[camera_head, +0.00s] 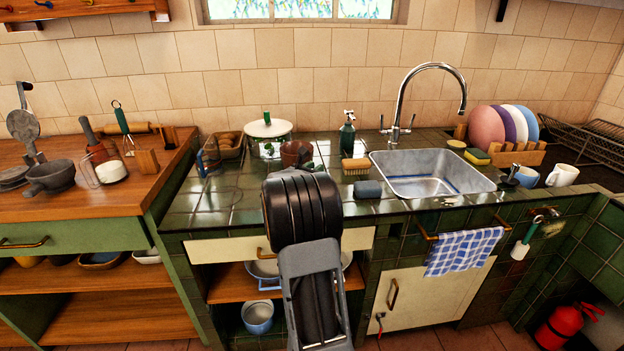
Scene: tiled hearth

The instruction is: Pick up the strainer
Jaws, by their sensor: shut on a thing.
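I cannot pick out the strainer for certain in the head view. My own arm stands in the middle, in front of the counter, and its thick black joint hides part of the tiled worktop and the drawer front. My gripper does not show, so what its jaws hold is hidden. A small dark object with an upright handle (510,174) lies at the right rim of the sink (440,186); I cannot tell what it is.
A green soap bottle (347,136), a brush (356,165) and a grey block (368,189) stand left of the sink. A reddish-brown pot (296,153) and a white-lidded pot (267,130) stand behind my arm. The worktop's left part (215,205) is mostly clear.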

